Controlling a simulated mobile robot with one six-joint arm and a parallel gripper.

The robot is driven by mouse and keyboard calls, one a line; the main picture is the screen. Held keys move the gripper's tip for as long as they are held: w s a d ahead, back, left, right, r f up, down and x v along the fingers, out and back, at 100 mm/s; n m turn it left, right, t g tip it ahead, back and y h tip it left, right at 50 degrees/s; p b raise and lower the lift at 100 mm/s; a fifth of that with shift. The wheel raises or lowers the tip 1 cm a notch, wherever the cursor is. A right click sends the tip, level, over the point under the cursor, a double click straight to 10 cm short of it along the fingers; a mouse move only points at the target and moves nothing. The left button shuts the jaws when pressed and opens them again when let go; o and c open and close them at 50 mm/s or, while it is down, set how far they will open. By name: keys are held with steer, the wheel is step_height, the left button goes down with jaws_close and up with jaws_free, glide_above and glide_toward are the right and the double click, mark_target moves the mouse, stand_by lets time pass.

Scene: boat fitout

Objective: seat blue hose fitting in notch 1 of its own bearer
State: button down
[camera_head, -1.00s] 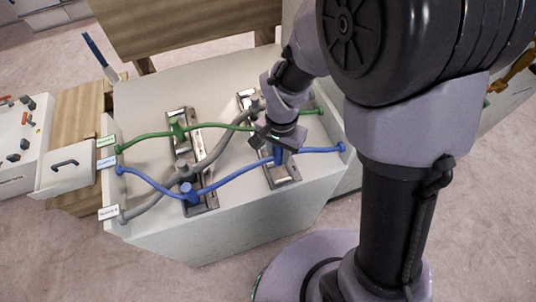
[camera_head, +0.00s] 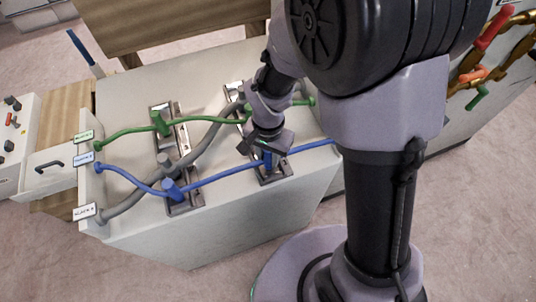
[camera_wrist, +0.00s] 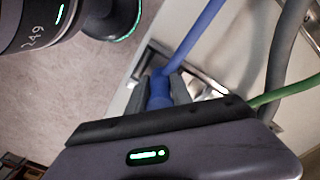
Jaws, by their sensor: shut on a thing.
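My gripper (camera_head: 267,148) is shut on the blue hose fitting (camera_head: 268,161) at the right-hand bearer (camera_head: 276,179). In the wrist view the fitting (camera_wrist: 159,90) sits between the two jaws, just over the metal bearer. The jaws and my wrist hide the notch, so I cannot tell whether the fitting is down in it. The blue hose (camera_head: 222,177) runs from the left wall through a second blue fitting (camera_head: 172,189) on the left-hand bearer (camera_head: 185,207), and on past my gripper to the right.
A green hose (camera_head: 205,119) and a thick grey hose (camera_head: 203,158) cross the same bearers close beside my gripper. White labels (camera_head: 84,159) stand at the box's left edge. The pale front part of the box top (camera_head: 235,208) is clear.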

steer(key=shift+f+b, duration=0.55)
steer(key=c, duration=1.1)
jaws_free()
steer(key=shift+o, duration=0.2)
steer(key=shift+r, duration=0.1)
step_height(320, 180, up, 17)
steer(key=p, duration=0.7)
steer(key=shift+r, duration=0.15)
